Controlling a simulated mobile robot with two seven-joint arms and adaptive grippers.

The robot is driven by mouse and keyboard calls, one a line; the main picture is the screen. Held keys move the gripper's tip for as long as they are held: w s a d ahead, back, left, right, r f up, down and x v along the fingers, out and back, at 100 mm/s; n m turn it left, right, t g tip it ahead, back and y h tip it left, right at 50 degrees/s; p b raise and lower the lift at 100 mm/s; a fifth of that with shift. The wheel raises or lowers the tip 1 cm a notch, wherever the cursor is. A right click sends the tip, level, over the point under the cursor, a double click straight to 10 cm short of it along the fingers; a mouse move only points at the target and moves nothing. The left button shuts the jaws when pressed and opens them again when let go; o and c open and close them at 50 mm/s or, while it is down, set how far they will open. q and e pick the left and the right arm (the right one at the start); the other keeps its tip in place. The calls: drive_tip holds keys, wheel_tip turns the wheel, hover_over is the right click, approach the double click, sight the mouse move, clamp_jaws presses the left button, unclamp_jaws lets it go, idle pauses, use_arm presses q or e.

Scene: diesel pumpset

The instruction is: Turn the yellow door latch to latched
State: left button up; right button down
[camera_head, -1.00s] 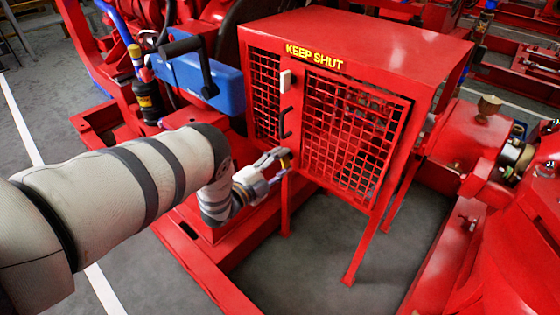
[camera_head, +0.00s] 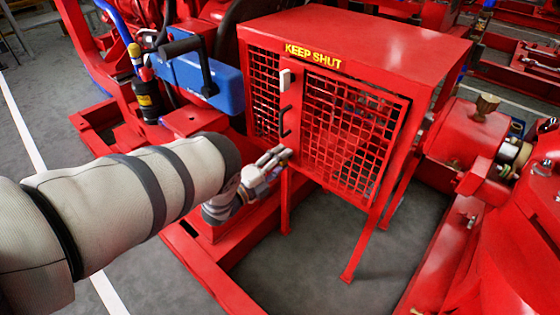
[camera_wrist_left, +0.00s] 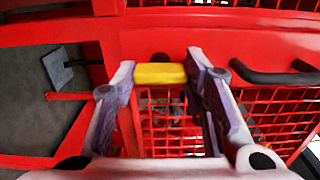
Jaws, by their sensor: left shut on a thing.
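The yellow latch (camera_wrist_left: 160,73) lies between the two fingertips of my left gripper (camera_wrist_left: 164,74) in the left wrist view, with a finger pad against each end. It is on the red frame beside the mesh. In the head view, my left gripper (camera_head: 277,156) is at the lower part of the cage front, below the black handle, and its fingers hide most of the latch. The red mesh door (camera_head: 350,130) appears closed against the cage (camera_head: 395,45). My right gripper is not in view.
The black door handle (camera_head: 286,121) is just above the gripper; it also shows in the left wrist view (camera_wrist_left: 270,76). A white block (camera_head: 285,79) sits higher on the frame. A blue box (camera_head: 205,85) stands left of the cage. Red base rails (camera_head: 205,270) run below.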

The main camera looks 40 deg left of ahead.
use_arm(q)
drive_tip(key=shift+a, duration=0.1)
drive_tip(key=o, duration=1.2)
drive_tip(key=shift+c, duration=0.2)
drive_tip(key=s, duration=1.2)
drive_tip(key=shift+a, duration=0.45)
